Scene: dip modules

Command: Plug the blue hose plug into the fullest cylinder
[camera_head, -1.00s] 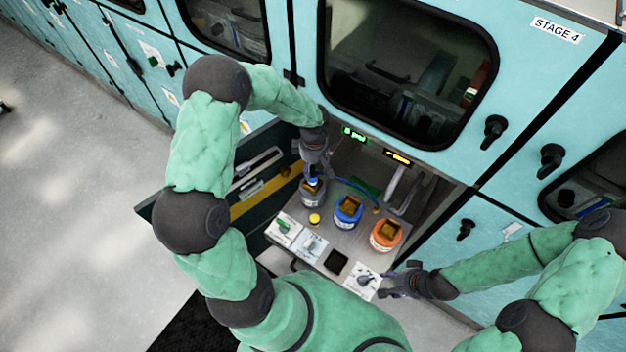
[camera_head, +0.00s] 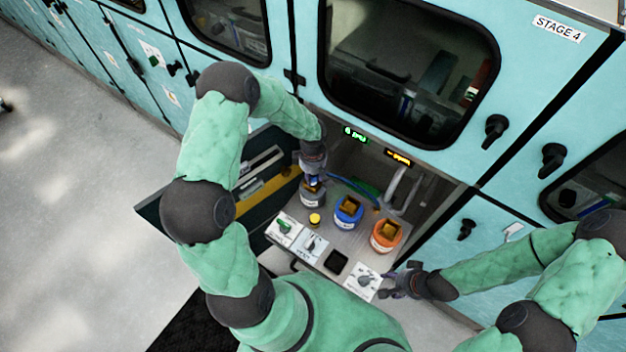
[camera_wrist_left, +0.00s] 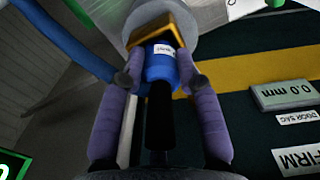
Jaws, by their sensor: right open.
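My left gripper (camera_head: 313,176) is shut on the blue hose plug (camera_wrist_left: 162,66), whose blue body and black rear show between the fingers in the left wrist view. The plug is at the orange-yellow top opening of the grey cylinder (camera_head: 312,199); I cannot tell how deep it sits. That cylinder also shows in the left wrist view (camera_wrist_left: 168,16). A blue cylinder (camera_head: 348,213) and an orange cylinder (camera_head: 386,237) stand to its right. Their fill levels cannot be read. My right gripper (camera_head: 388,284) is open and empty beside the front right corner of the shelf.
The metal shelf (camera_head: 331,238) holds a small yellow-topped item (camera_head: 314,220), white switch panels (camera_head: 313,244) and a black square (camera_head: 336,262). A blue hose (camera_head: 350,186) and grey pipes (camera_head: 395,188) run behind the cylinders. A dark open door (camera_head: 240,208) stands left.

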